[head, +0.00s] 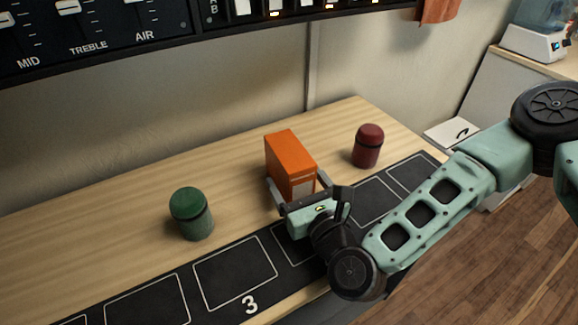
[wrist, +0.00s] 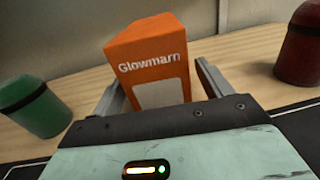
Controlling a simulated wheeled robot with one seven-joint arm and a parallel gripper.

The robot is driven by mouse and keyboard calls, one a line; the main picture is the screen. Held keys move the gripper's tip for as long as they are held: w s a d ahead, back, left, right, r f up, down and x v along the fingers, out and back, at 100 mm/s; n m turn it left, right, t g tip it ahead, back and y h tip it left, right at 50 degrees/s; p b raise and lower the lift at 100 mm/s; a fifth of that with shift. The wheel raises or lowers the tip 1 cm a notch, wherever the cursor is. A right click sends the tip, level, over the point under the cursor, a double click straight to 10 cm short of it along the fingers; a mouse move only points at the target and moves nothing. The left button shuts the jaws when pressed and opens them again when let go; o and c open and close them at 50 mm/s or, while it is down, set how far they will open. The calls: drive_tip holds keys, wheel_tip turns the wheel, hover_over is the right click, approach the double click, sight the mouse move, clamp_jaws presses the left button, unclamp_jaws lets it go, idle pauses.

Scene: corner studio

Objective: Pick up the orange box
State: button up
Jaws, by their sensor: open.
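The orange box (head: 287,160) stands upright on the wooden table in the head view. It fills the middle of the wrist view (wrist: 147,62), with the word "Glowmarn" and a pale label on its near face. My gripper (head: 298,188) is open, with one finger on each side of the box's lower part. In the wrist view the fingers of my gripper (wrist: 158,85) show left and right of the box. The right finger looks a little apart from it; I cannot tell whether the left one touches.
A green canister (head: 191,213) stands left of the box and a dark red canister (head: 367,146) stands right of it. A black mat (head: 225,285) with white outlined squares runs along the front of the table (head: 100,235). A wall and a slider panel (head: 95,30) are behind.

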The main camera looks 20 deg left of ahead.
drive_tip(key=shift+x, duration=0.95)
drive_tip(key=shift+c, duration=0.4)
drive_tip(key=c, duration=1.1)
